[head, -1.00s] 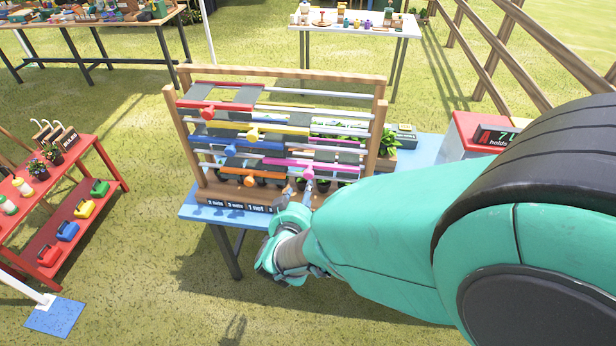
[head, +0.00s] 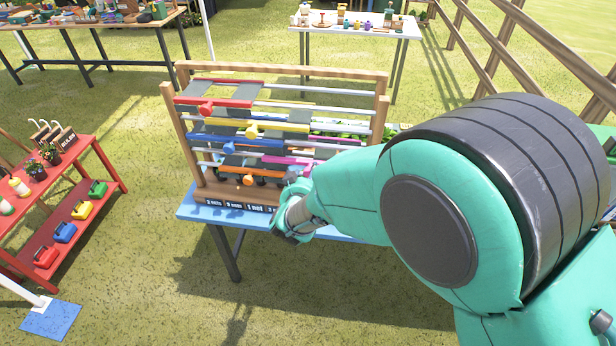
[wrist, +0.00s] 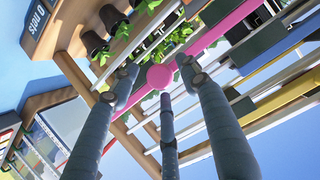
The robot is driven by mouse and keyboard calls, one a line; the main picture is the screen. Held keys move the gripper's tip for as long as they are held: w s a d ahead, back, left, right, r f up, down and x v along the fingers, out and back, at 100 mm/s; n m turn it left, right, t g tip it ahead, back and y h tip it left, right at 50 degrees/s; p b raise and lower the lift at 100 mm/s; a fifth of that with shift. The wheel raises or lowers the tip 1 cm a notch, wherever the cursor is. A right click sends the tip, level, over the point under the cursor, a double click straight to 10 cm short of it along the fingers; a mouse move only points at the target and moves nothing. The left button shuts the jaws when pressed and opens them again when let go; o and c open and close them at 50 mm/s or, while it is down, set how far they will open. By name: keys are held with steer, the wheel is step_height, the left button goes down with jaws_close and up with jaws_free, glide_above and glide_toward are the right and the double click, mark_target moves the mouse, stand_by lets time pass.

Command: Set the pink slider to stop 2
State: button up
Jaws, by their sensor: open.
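The fingers are open and appear apart from the knob; I cannot tell the exact depth. In the head view my gripper (head: 300,187) is at the rack's lower front, partly hidden by my arm. I cannot read which stop the slider stands at.
Potted plants (wrist: 97,45) stand behind the bars. The blue table (head: 190,210) carries the rack.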

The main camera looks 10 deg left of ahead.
steer(key=shift+w+f, duration=0.2)
steer(key=shift+w, duration=0.2)
jaws_close()
steer(key=shift+a, duration=0.1)
steer(key=a+p, duration=0.6)
steer(key=a, duration=1)
steer(key=shift+a+f, duration=0.15)
steer(key=shift+a, duration=0.2)
steer(key=shift+s, duration=0.1)
jaws_free()
